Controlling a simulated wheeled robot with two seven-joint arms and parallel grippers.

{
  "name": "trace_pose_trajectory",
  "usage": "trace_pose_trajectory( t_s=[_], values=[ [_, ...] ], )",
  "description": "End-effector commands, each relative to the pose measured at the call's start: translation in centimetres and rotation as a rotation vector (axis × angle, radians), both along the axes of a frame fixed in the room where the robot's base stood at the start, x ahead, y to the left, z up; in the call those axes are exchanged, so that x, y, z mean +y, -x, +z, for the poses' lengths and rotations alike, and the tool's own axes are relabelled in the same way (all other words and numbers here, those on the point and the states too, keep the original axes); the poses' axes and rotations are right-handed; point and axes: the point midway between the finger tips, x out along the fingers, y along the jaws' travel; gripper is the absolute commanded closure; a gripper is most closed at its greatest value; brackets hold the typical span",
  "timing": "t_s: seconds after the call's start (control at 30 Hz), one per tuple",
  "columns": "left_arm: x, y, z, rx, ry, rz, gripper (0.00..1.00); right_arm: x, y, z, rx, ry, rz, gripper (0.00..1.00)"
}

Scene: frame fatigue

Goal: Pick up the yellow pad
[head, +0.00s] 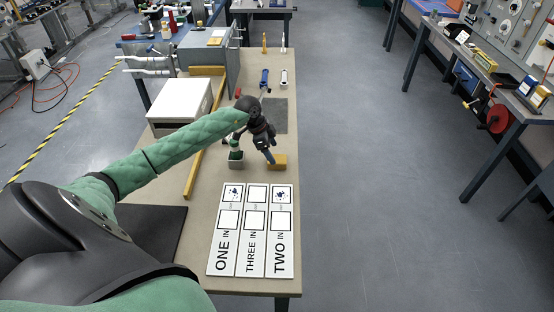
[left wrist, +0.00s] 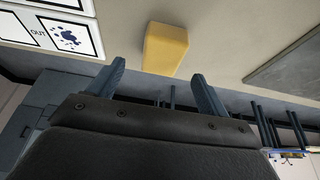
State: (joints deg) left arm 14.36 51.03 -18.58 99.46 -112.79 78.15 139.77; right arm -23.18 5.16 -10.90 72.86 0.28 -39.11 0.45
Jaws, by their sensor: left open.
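The yellow pad (head: 279,162) is a small block on the tan table, just beyond the three lettered cards. My left gripper (head: 269,154) is open with nothing between its fingers. In the head view a blue fingertip overlaps the left edge of the pad; I cannot tell if it touches. In the left wrist view the pad (left wrist: 165,48) lies ahead of the two fingers (left wrist: 158,72), roughly between their lines and apart from them. My right gripper is not in view.
A small green and white item (head: 235,161) stands left of the pad. A dark grey mat (head: 275,116) lies beyond it. White cards (head: 250,230) lie nearer. A white box (head: 179,103) and a yellow bar (head: 191,178) are at the left. The table's right edge is close.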

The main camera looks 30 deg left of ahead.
Motion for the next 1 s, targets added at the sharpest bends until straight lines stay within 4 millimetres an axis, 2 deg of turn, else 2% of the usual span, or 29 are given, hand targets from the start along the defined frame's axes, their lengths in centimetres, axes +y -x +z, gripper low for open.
trace_pose_trajectory(
  t_s=[0.17, 0.5, 0.83, 1.0],
  values=[
    [-0.5, -0.3, -1.1, 0.000, 0.001, 0.002, 0.22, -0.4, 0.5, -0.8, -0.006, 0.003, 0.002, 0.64],
    [-1.6, -1.0, -4.6, 0.000, 0.000, 0.001, 0.22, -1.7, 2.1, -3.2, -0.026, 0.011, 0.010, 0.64],
    [-1.8, -1.1, -5.1, -0.001, 0.000, 0.000, 0.22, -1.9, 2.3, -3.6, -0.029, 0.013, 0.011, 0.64],
    [-1.8, -1.1, -5.1, -0.001, 0.000, 0.000, 0.55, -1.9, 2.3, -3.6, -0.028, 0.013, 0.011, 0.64]
  ],
)
